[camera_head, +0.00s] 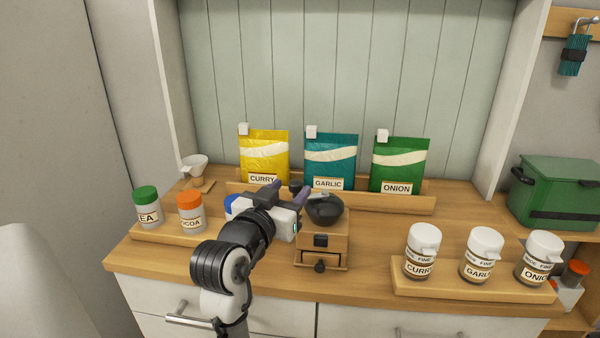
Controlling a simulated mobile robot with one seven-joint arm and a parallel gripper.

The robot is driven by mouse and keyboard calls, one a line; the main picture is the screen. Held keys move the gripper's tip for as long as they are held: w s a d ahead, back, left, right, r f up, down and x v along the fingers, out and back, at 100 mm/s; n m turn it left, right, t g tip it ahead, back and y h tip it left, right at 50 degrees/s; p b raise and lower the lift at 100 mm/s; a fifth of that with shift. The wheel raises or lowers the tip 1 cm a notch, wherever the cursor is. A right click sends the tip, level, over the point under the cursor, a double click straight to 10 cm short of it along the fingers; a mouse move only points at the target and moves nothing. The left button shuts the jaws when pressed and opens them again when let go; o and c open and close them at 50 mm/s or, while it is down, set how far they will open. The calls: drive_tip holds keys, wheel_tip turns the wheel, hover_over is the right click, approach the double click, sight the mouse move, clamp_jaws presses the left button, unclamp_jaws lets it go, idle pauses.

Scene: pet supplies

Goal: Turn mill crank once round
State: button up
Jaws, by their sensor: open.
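The mill (322,245) stands at the middle of the wooden counter, a square wooden box with a small front drawer and a dark bowl-shaped top. Its crank (317,196) appears as a thin light arm over the bowl, reaching left toward a small dark knob (295,186). My gripper (288,190) is just left of the bowl, coming from the front left. Its purplish fingers are apart, with the knob showing between or close to their tips. I cannot tell whether they touch it. My arm and gripper body hide the counter left of the mill.
Curry (264,152), garlic (331,158) and onion (399,162) bags stand behind the mill. Jars with green (147,205) and orange (190,210) lids stand left, near a blue lid (232,206). White-lidded jars (481,255) stand on a right board (470,290).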

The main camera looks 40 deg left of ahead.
sight(299, 179)
drive_tip(key=p+x, duration=0.1)
drive_tip(key=x, duration=0.5)
drive_tip(key=shift+c, duration=0.5)
clamp_jaws()
